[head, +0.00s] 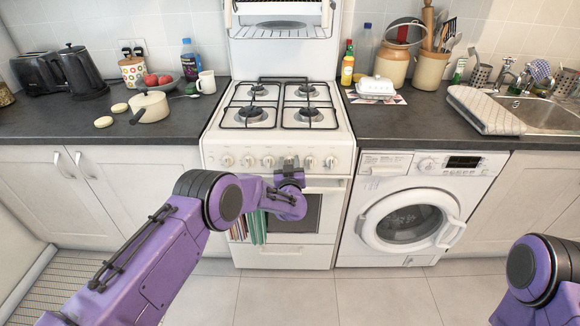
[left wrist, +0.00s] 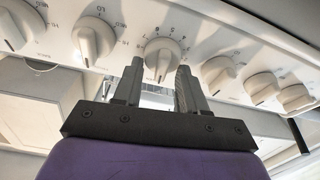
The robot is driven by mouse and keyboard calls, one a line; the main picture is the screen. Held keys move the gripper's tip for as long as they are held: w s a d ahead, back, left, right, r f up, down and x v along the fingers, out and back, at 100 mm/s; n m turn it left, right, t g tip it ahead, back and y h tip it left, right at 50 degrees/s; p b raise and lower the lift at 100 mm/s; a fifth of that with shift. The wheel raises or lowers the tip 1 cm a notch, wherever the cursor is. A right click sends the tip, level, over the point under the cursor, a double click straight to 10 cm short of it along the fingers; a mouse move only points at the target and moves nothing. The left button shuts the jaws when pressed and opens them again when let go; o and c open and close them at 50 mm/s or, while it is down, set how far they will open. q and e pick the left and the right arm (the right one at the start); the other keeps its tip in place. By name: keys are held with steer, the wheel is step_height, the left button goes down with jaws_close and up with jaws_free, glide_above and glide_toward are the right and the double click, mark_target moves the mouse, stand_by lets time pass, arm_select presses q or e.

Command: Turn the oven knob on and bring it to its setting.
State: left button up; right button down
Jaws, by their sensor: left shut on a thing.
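The stove (head: 292,195) has a white front panel with a row of round white knobs. The oven knob (left wrist: 160,54), ringed by printed numbers, sits between the fingertips of my left gripper (left wrist: 158,82) in the left wrist view. The fingers are closed on it from either side, and its narrow grip points downward in that view. In the head view my left gripper (head: 289,164) is at the panel, right of its middle, and hides the held knob. My right gripper is out of view; only part of my right arm shows at the lower right.
Neighbouring knobs (left wrist: 92,38) and (left wrist: 218,72) sit close on both sides. A striped towel (head: 257,228) hangs on the oven door below my left forearm. A washing machine (head: 375,215) stands to the right. The floor (head: 375,300) in front is clear.

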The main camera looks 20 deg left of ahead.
arm_select(q)
steer(key=n+b, duration=0.1)
steer(key=n, duration=0.1)
steer(key=n+g+y+b, duration=0.1)
steer(key=n+b, duration=0.1)
steer(key=n, duration=0.1)
steer(key=shift+a+f, duration=0.1)
steer(key=shift+f, duration=0.1)
steer(key=shift+a+n+g+y+b, duration=0.1)
steer(key=shift+n+g+y+b, duration=0.35)
steer(key=shift+n+b, duration=1.15)
steer(key=shift+s+r+n+p, duration=0.1)
steer(key=shift+n+p, duration=0.2)
steer(key=shift+n, duration=0.2)
steer(key=o, duration=1)
steer(key=shift+o, duration=0.2)
steer(key=f+v, duration=0.1)
steer(key=v, duration=0.9)
steer(key=shift+s+r+b, duration=0.25)
steer(key=shift+r+b, duration=0.2)
steer(key=shift+r, duration=0.05)
